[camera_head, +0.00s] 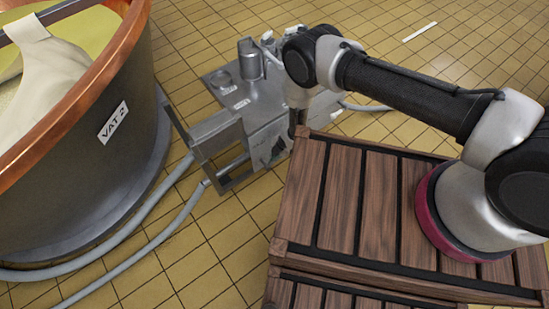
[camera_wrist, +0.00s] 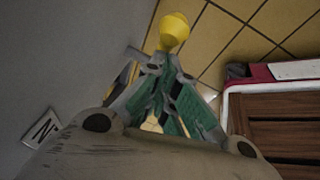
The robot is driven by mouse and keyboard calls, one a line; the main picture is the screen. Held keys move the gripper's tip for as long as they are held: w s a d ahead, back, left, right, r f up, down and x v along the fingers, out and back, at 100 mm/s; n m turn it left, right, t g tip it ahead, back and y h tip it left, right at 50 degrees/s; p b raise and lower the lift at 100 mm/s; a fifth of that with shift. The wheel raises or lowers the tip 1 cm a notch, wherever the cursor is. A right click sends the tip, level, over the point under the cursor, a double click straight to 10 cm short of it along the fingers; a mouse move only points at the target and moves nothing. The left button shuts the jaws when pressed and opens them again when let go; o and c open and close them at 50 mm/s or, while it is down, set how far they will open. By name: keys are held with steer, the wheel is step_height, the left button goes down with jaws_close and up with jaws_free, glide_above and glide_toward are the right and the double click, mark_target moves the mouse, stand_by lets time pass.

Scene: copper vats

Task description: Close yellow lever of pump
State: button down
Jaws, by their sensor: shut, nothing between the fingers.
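The grey metal pump (camera_head: 238,112) stands on the floor beside the vat in the head view. The yellow lever's rounded knob (camera_wrist: 174,30) shows at the top of the wrist view, just past my fingertips. Whether the fingers touch it, I cannot tell. My gripper (camera_wrist: 163,62), with green finger linkages, is shut and empty, its tips close together. In the head view my gripper (camera_head: 297,124) points down at the pump's right side, by the crate corner. The yellow lever cannot be made out there, and its lower part is hidden in the wrist view.
A copper-rimmed vat (camera_head: 72,175) marked VAT 2 stands at left. Grey hoses (camera_head: 165,232) run along the tiled floor. The wooden slatted platform (camera_head: 345,200) is close to my gripper. A grey wall-like surface (camera_wrist: 60,60) fills the wrist view's left. Open floor (camera_head: 470,60) lies behind.

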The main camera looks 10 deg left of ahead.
steer(key=shift+w+d+f, duration=0.2)
steer(key=shift+w+d, duration=0.05)
steer(key=shift+w+d+f, duration=0.7)
steer(key=shift+w+f, duration=0.15)
steer(key=shift+f, duration=0.2)
stand_by(0.6)
